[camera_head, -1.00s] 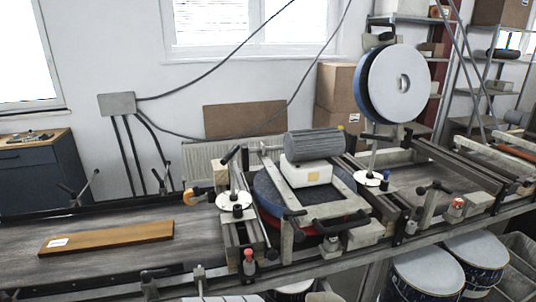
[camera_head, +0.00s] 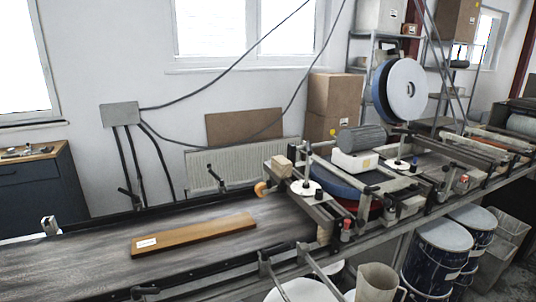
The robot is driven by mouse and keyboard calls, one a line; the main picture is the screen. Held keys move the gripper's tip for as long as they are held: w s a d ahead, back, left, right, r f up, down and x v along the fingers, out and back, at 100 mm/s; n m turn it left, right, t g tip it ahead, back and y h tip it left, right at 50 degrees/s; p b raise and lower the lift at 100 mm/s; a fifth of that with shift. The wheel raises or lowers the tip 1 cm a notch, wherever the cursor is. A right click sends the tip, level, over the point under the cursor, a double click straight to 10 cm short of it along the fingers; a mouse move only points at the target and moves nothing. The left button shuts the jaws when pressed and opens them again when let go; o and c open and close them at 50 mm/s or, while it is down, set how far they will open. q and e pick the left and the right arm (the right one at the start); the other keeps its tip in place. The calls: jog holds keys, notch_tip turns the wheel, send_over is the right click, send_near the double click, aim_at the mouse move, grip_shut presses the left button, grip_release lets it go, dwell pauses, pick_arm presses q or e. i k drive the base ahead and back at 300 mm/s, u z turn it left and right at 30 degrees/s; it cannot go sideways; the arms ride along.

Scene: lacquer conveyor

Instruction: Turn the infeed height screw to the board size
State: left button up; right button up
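A brown wooden board (camera_head: 195,235) with a white label lies flat on the conveyor belt (camera_head: 90,265), at the left. The brushing machine (camera_head: 352,165) stands to its right. At the machine's near left end, a vertical screw (camera_head: 306,172) with a dark bar handle rises from a round white dial (camera_head: 304,188); it looks like the infeed height screw. A similar screw (camera_head: 400,150) with a white dial stands further right. The dial markings are too small to read. Neither of my grippers shows in the head view.
Dark clamps and rails line both belt edges. A pale jug (camera_head: 376,283) and several drums (camera_head: 436,255) stand below the front edge. A large white disc (camera_head: 407,90) rises behind the machine. The belt around the board is clear.

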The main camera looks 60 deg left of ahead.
aim_at(306, 185)
jog(key=k, duration=0.3)
jog(key=u, duration=0.8)
